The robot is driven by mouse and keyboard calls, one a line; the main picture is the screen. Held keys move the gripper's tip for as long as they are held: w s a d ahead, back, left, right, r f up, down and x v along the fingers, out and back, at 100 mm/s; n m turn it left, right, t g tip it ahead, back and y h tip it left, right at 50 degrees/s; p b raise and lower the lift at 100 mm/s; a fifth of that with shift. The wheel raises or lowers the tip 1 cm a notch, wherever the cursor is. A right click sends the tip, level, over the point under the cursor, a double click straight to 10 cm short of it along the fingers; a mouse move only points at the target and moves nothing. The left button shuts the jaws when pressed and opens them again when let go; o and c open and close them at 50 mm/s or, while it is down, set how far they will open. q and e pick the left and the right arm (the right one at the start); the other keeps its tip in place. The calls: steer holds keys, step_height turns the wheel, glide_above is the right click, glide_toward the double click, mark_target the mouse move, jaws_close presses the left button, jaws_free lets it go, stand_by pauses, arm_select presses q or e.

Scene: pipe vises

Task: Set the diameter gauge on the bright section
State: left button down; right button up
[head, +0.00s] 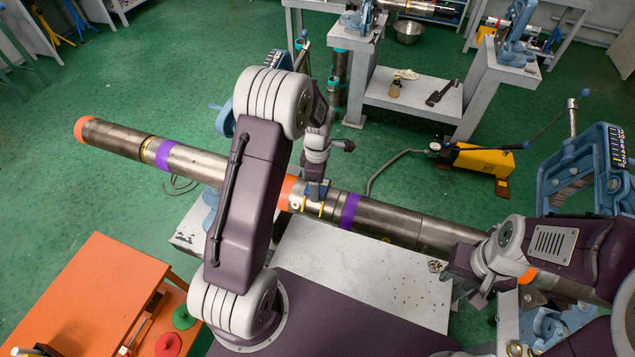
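A long pipe (395,218) runs from upper left to lower right, with purple and orange bands and duller and brighter steel sections. A bright section (205,166) lies right of the left purple band, partly hidden by my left arm. A small blue piece with yellow parts, which looks like the diameter gauge (318,192), is at the pipe's middle, between an orange and a purple band. My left gripper (317,182) points down and looks shut on it; contact with the pipe is unclear. My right gripper (466,280) looks open and empty beside the pipe's right part.
A grey bench top (365,280) lies below the pipe. A blue vise (580,170) stands at the right. An orange table (85,290) with red and green discs is at lower left. A yellow pump (478,160) sits on the green floor behind.

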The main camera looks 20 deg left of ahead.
arm_select(q)
steer(key=shift+f, duration=0.15)
steer(key=shift+c, duration=0.7)
jaws_free()
step_height(320, 180, up, 7)
steer(key=p, duration=0.6)
stand_by(1.2)
